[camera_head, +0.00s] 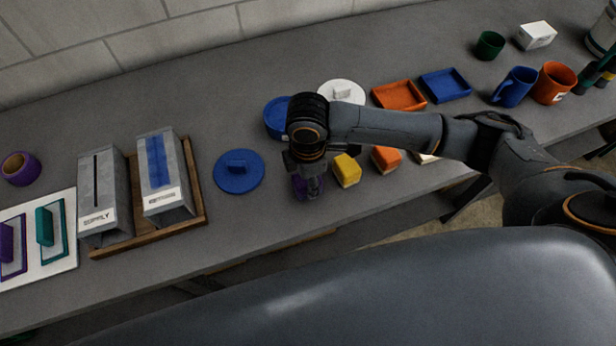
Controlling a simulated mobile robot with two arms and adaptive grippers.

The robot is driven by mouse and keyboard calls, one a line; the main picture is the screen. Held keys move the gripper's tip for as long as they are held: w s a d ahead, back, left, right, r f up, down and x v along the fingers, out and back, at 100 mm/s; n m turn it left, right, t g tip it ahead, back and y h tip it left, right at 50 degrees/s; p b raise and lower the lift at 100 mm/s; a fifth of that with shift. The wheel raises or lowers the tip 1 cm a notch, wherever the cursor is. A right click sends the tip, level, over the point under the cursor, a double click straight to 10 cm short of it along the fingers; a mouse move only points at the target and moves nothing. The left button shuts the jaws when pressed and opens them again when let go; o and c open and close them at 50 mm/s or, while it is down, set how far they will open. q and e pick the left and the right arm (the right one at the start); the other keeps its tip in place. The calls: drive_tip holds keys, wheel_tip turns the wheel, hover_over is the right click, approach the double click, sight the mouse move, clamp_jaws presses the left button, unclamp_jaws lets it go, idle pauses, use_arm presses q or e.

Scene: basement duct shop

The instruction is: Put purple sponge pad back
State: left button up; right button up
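A purple block (301,190), which looks like the purple sponge pad, shows in the head view at the near side of the grey bench. It is mostly hidden by my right gripper (308,186), which points down right over it. I cannot tell whether the fingers are closed on the block or only around it, or whether it is lifted. A yellow pad (347,171), an orange pad (386,160) and a partly hidden whitish pad (427,158) lie in a row to its right. My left gripper is not in view.
Behind my arm are a blue round container (277,117), a white lid (341,93), an orange tray (399,96) and a blue tray (445,85).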

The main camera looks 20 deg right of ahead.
drive_tip(key=shift+f, duration=0.1)
drive_tip(key=o, duration=1)
wheel_tip(320, 180, up, 12)
drive_tip(key=shift+a+r+b, duration=0.1)
drive_tip(key=shift+r+b, duration=0.05)
drive_tip(key=shift+b, duration=0.6)
